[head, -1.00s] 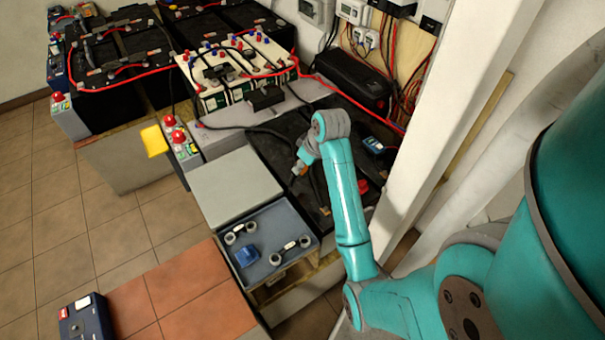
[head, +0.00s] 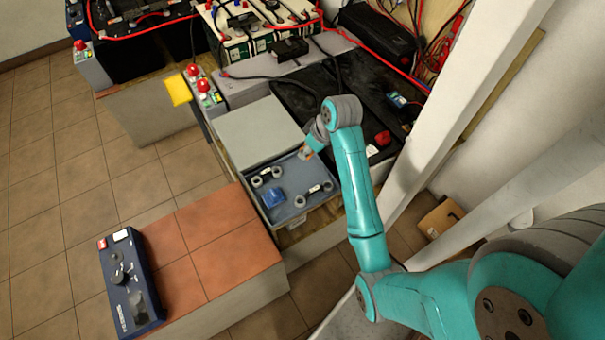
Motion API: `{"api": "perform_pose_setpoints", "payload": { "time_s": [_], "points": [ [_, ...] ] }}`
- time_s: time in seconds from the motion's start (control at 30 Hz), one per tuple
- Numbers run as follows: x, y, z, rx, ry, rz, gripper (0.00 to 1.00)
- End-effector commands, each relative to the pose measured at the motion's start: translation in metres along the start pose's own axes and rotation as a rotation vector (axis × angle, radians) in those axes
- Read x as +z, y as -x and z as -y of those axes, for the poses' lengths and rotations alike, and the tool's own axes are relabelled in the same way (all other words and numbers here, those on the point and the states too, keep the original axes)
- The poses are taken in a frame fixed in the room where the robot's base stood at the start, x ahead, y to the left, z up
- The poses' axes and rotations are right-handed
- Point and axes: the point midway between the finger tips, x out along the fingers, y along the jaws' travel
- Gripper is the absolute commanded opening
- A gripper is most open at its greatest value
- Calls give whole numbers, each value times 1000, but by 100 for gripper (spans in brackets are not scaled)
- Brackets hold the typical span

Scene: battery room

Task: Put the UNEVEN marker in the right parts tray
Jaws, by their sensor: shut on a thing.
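My gripper (head: 306,154) shows small at the end of my teal arm, over the back right corner of the blue-grey parts tray (head: 262,207). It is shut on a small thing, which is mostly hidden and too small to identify. The tray holds a blue block (head: 273,198) and two grey double-ended links, a left link (head: 266,176) and a right link (head: 313,195). I cannot make out any marker with readable lettering, nor a second open tray.
A flat grey box top (head: 258,133) adjoins the tray behind. A black battery (head: 300,95) with cables lies back right. A dark blue meter (head: 130,280) rests on the red-brown tiled block (head: 215,240) at front left. A white post (head: 440,100) stands close on the right.

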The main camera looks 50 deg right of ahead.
Motion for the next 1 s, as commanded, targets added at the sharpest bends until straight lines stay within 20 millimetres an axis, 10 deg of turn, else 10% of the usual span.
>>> {"api": "perform_pose_setpoints", "payload": {
  "time_s": [0.6, 1.0],
  "points": [
    [28, -66, 0, -1, -3, 2, 9],
    [30, -72, 0, 0, -2, 0, 9]
  ]
}}
